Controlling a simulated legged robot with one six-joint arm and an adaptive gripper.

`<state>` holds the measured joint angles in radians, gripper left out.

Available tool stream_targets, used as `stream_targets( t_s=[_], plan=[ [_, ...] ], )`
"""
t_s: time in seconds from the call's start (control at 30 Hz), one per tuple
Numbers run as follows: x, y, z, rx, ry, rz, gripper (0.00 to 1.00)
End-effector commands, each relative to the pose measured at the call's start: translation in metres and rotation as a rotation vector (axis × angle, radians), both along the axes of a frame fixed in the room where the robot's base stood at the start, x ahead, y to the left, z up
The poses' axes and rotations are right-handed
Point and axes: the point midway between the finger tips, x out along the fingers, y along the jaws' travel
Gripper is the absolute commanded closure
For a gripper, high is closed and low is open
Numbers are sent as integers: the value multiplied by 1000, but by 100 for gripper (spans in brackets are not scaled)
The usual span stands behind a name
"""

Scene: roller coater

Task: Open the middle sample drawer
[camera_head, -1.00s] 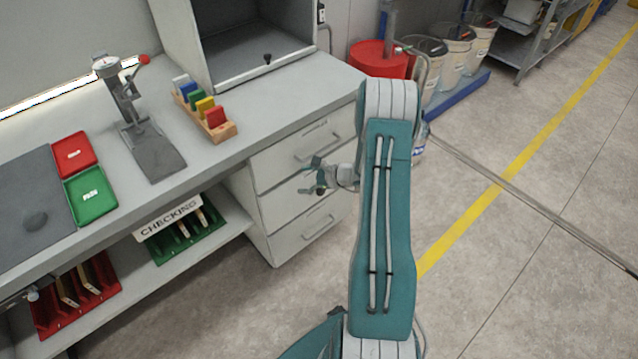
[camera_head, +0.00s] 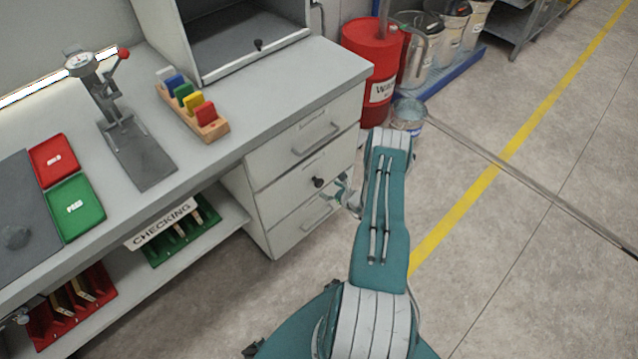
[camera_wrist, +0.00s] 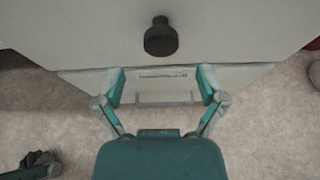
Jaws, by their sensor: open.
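The middle drawer (camera_head: 285,193) is the second in a stack of three under the bench's right end. Its front looks flush with the others. It has a round black knob (camera_head: 318,182), also seen in the wrist view (camera_wrist: 160,38) at the top centre. My gripper (camera_head: 341,192) is just right of and slightly below the knob, apart from it. In the wrist view my gripper (camera_wrist: 161,84) is open and empty, its two teal fingers spread below the knob in the picture.
The top drawer (camera_head: 290,148) and bottom drawer (camera_head: 290,228) have bar handles. The bottom handle (camera_wrist: 165,99) shows between my fingers in the wrist view. A red drum (camera_head: 372,60) and a bucket (camera_head: 408,116) stand right of the bench. Floor to the right is mostly clear.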

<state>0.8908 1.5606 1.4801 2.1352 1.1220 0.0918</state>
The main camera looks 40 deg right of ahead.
Motion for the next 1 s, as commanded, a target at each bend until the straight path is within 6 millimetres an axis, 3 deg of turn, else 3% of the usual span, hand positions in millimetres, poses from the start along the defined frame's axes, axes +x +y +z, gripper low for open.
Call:
stream_targets(
  t_s=[0.1, 0.3, 0.7, 0.77, 0.9, 0.93, 1.0],
  plan=[
    [22, 2, -9, -1, -1, 3, 10],
    [46, 4, -20, 0, -1, 1, 10],
    [55, 4, -23, 1, -1, 0, 10],
    [55, 4, -23, 1, -1, 0, 32],
    [55, 4, -23, 1, -1, 0, 95],
    [55, 4, -23, 1, -1, 0, 100],
    [56, 4, -23, 0, 0, 0, 100]
  ],
)
